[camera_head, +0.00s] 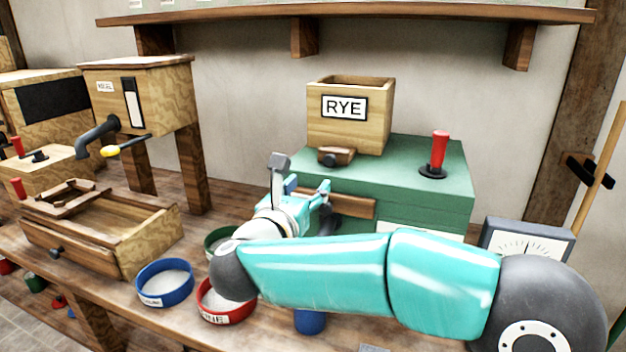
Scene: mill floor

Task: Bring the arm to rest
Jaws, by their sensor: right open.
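My right arm reaches in from the right across the front of the bench. Its right gripper (308,194) is open, in front of the green mill (402,185). I see nothing between its fingers. The mill carries a wooden hopper labelled RYE (350,125) and a red-handled lever (438,155). My arm hides part of the mill's lower front. My left gripper is not in the picture.
Blue (164,284), red (226,306) and green (216,236) bowls stand near the arm. A wooden drawer box (105,235) and a hopper on legs (150,95) are left. A dial scale (527,240) stands right. A shelf (350,14) hangs above.

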